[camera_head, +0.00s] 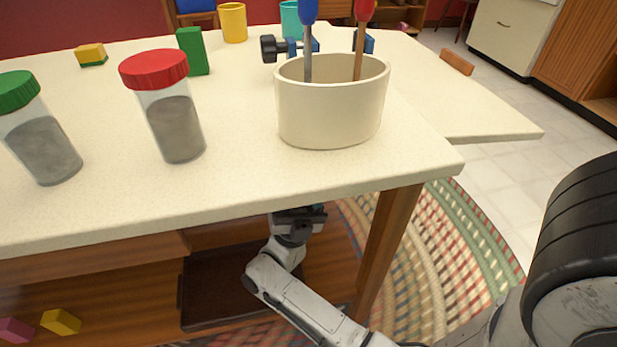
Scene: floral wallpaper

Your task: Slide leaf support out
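The cream table (240,165) fills the upper left of the head view. A cream leaf (465,110) extends from its right side, flat and a little below the main top. I cannot make out a leaf support; the tabletop hides the underside. My gripper (300,217) is under the table's front edge, left of the wooden leg (388,240). Its tip is partly hidden by the tabletop, so I cannot tell whether it is open or touching anything.
An oval cream pot (330,110) holds two tools near the table's right corner. A red-lidded jar (173,125) and a green-lidded jar (42,150) stand left. A wooden block (457,62) lies near the leaf's far edge. A dark tray (225,290) is under the table.

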